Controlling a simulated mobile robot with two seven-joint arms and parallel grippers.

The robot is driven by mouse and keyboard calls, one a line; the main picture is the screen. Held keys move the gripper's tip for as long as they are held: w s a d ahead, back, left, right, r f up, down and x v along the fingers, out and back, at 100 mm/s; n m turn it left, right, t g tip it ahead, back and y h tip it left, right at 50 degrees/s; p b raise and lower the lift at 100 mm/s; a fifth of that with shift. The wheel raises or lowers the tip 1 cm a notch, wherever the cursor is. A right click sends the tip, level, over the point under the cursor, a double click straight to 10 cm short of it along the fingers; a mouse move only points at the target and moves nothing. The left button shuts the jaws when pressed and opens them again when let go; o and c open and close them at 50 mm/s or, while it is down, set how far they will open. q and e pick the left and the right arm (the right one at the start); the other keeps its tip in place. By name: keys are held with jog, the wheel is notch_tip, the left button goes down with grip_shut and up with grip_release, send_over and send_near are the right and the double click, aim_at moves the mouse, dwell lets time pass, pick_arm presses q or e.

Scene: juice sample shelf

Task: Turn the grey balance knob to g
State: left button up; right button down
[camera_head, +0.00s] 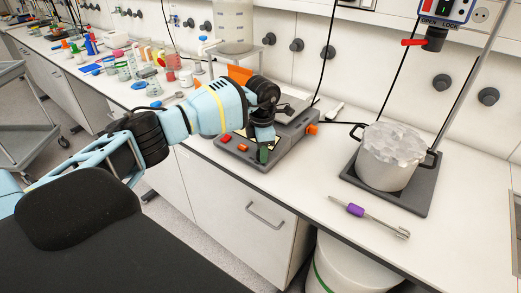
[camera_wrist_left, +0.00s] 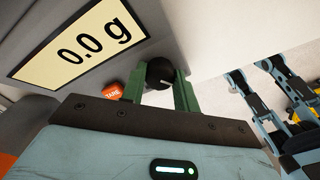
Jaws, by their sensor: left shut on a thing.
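The balance (camera_head: 285,150) is a grey box on the white bench, partly hidden behind my left arm. In the left wrist view its display (camera_wrist_left: 85,42) reads "0.0 g". The knob (camera_wrist_left: 160,73) is a dark round knob with a short white mark, on the balance's front face. My left gripper (camera_head: 263,153) reaches down to the front of the balance. Its two green fingers (camera_wrist_left: 160,88) are shut on the knob, one on each side. My right gripper is not in view.
An orange TARE button (camera_wrist_left: 112,91) sits close beside the left fingers. Glassware and bottles (camera_head: 150,65) crowd the bench at left.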

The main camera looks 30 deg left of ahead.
pick_arm(q)
jog(key=shift+n, duration=0.4)
jog(key=o, duration=1)
jog(key=shift+c, duration=0.2)
jog(key=shift+r, duration=3.9)
jog(key=shift+d, duration=0.1)
